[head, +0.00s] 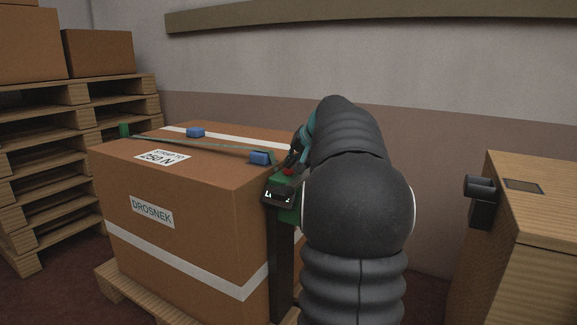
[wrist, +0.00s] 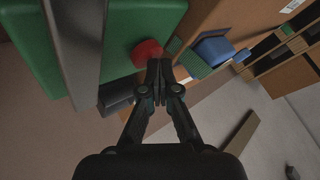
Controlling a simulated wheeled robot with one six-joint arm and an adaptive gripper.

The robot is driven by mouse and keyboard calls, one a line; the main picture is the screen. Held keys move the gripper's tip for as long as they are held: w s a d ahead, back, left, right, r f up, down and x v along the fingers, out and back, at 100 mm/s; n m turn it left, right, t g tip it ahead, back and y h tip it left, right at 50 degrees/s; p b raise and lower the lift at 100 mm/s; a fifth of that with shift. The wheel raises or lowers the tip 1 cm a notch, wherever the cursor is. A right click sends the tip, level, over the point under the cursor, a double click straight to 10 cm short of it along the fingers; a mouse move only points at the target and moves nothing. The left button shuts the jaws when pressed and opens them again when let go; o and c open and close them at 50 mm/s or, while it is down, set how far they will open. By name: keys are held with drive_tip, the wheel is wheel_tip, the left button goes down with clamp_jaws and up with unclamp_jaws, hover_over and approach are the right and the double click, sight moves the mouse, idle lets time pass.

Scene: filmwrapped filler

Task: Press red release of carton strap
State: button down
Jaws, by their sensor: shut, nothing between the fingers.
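The brown carton (head: 190,200) stands on a pallet, with a green strap (head: 200,144) across its top. A green strap device (head: 289,209) with a small dark display (head: 278,195) sits at the carton's right edge. Its red release (head: 288,171) shows as a small patch beside my arm. In the wrist view the red release (wrist: 146,52) is a round knob on the green housing (wrist: 150,22). My gripper (wrist: 159,64) is shut and empty, its tips right beside the red release; I cannot tell whether they touch. In the head view my arm partly hides the device.
Blue corner pieces (head: 260,158) sit under the strap on the carton top. Stacked pallets with boxes (head: 80,95) stand at the left. A wooden cabinet (head: 520,230) with a black fitting (head: 482,195) stands at the right. A wall rail (head: 370,16) runs behind.

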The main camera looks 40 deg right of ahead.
sight(291, 169)
drive_tip(key=shift+r+p, duration=1.05)
drive_tip(key=shift+r, duration=0.2)
wheel_tip(291, 169, up, 5)
drive_tip(key=p, duration=0.4)
idle(0.5)
